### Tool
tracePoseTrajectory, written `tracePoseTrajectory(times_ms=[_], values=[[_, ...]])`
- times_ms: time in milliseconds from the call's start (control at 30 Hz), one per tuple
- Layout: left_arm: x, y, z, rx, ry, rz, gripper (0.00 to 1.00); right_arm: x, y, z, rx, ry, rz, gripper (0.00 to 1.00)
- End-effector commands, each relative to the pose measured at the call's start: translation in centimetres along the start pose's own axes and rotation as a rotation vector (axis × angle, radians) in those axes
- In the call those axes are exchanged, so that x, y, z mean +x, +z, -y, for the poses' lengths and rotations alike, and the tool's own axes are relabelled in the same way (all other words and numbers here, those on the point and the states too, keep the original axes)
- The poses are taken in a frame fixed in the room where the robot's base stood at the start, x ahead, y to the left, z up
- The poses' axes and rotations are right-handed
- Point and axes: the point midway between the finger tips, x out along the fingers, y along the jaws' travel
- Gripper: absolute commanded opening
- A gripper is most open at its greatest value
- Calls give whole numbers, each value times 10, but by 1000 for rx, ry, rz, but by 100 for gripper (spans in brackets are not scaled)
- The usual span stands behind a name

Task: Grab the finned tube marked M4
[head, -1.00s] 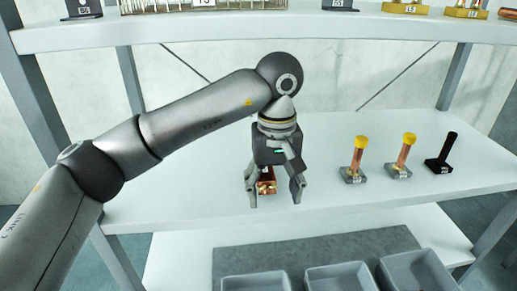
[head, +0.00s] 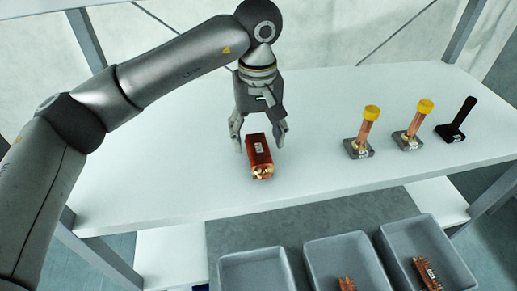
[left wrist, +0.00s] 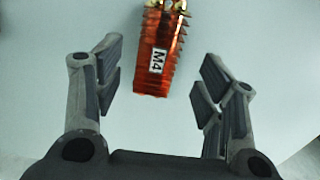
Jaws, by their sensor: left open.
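The copper-coloured finned tube (head: 257,150) lies on the white shelf in the head view, with a white label on its top and brassy ends toward the front. In the left wrist view the tube (left wrist: 160,50) shows its label, which reads M4. My left gripper (head: 259,144) is open just behind and above the tube, its fingers spread to either side of the tube's far end. In the left wrist view the open fingers (left wrist: 160,82) stand apart to the left and right of the tube's near end, not touching it. My right gripper is not in view.
Two yellow-capped copper posts (head: 366,128) (head: 415,122) and a black post (head: 459,118) stand on the shelf to the right. Below are grey bins (head: 252,262) (head: 345,246) (head: 410,232); the middle and right ones hold finned pieces. The shelf (head: 150,180) left of the tube is clear.

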Motion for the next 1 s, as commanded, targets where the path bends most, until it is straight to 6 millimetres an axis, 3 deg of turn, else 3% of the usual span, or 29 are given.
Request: tracePoseTrajectory(times_ms=[167, 400, 700, 1000], values=[[16, 2, -1, 0, -2, 4, 64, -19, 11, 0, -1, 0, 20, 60], [46, 2, -2, -2, -2, 2, 64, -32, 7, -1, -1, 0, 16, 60], [51, 2, -2, -1, 0, 0, 63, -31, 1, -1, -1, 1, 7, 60], [51, 1, -2, -1, 0, 0, 24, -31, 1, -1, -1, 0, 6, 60]])
